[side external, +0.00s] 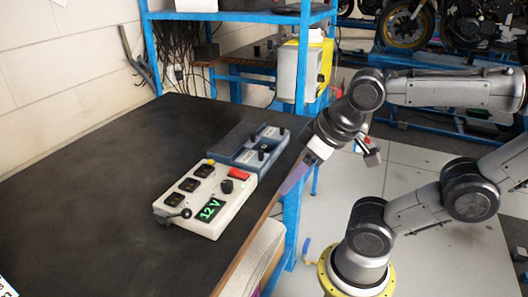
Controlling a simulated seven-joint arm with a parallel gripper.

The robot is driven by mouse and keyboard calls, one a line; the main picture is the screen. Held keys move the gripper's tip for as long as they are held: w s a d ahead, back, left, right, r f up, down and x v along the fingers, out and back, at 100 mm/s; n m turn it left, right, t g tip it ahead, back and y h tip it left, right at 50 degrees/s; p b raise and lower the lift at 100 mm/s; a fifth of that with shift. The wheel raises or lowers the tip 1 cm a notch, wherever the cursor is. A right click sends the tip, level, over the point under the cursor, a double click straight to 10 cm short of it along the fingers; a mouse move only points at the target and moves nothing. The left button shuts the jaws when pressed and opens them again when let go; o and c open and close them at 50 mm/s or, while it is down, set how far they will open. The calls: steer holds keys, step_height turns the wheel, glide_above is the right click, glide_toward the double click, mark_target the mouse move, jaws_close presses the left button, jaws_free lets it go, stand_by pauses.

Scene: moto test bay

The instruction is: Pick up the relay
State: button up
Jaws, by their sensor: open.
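I cannot tell for certain which part is the relay. A white test box (202,205) with a green 12V display lies on the dark bench. It carries several black square parts, a black knob, a red piece and a lever. Behind it, touching or very close, is a blue-grey tray (243,152) with small black parts (264,151) standing in it. My gripper (293,181) is at the bench's right edge, right of both boxes, pointing down and left. Its jaws are open and nothing shows between them. Its fingers look purplish and are seen nearly edge-on.
A yellow-and-grey container (302,72) stands behind the bench. Motorcycles (440,25) are at the back right.

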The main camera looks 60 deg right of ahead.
steer(key=w+d+r+m, duration=0.1)
steer(key=w+r+m, duration=0.45)
steer(key=m, duration=0.85)
steer(key=m+g, duration=0.4)
steer(key=m, duration=1.7)
glide_above(264, 147)
steer(key=s, duration=0.2)
steer(key=f, duration=1.2)
steer(key=shift+w+d+f, duration=0.1)
steer(key=shift+w+f, duration=0.1)
steer(key=shift+w, duration=0.05)
steer(key=shift+w+f, duration=0.25)
steer(key=shift+f, duration=0.7)
steer(key=shift+w+f, duration=0.2)
steer(key=shift+f, duration=0.7)
steer(key=shift+w+f, duration=0.25)
steer(key=shift+f, duration=0.7)
